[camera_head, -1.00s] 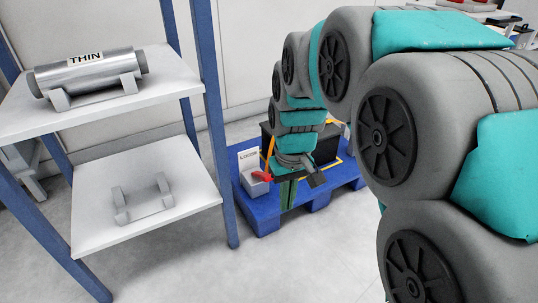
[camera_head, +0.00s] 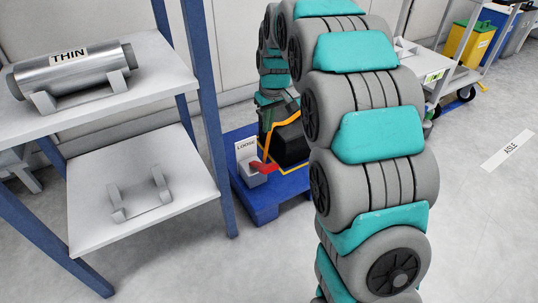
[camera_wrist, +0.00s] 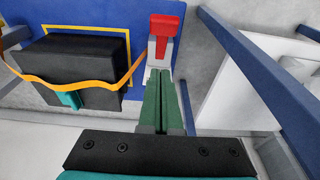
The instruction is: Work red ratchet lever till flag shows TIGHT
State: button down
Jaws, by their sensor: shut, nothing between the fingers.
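The red ratchet lever (camera_head: 264,167) sits on a small grey ratchet body (camera_head: 255,179) at the pallet's left side. A white flag (camera_head: 246,150) behind it reads LOOSE. In the wrist view the red lever (camera_wrist: 165,25) stands beyond my gripper (camera_wrist: 162,73), over the grey body (camera_wrist: 159,52). My gripper's green fingers are together and empty, pointing towards the ratchet; a gap to the lever seems to remain. An orange strap (camera_head: 284,124) runs over a black box (camera_head: 292,146); the strap also shows in the wrist view (camera_wrist: 88,83). My arm hides part of the box.
The box stands on a blue pallet (camera_head: 263,205). A blue-posted rack stands left, its upper shelf (camera_head: 110,100) bearing a metal roll (camera_head: 75,70) marked THIN and its lower shelf (camera_head: 90,228) an empty cradle (camera_head: 140,195).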

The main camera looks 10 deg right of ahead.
jog(key=b, duration=0.1)
send_over(268, 165)
jog(key=w, duration=0.2)
jog(key=f, duration=1)
jog(key=shift+a, duration=0.3)
jog(key=shift+s+d+f+b, duration=0.15)
jog(key=shift+s+f, duration=0.15)
jog(key=shift+f, duration=0.2)
jog(key=shift+s+d+f+b, duration=0.15)
jog(key=shift+s+f, duration=0.15)
jog(key=shift+f, duration=0.15)
jog(key=shift+s+f, duration=0.4)
jog(key=shift+f, duration=0.2)
jog(key=shift+d, duration=0.1)
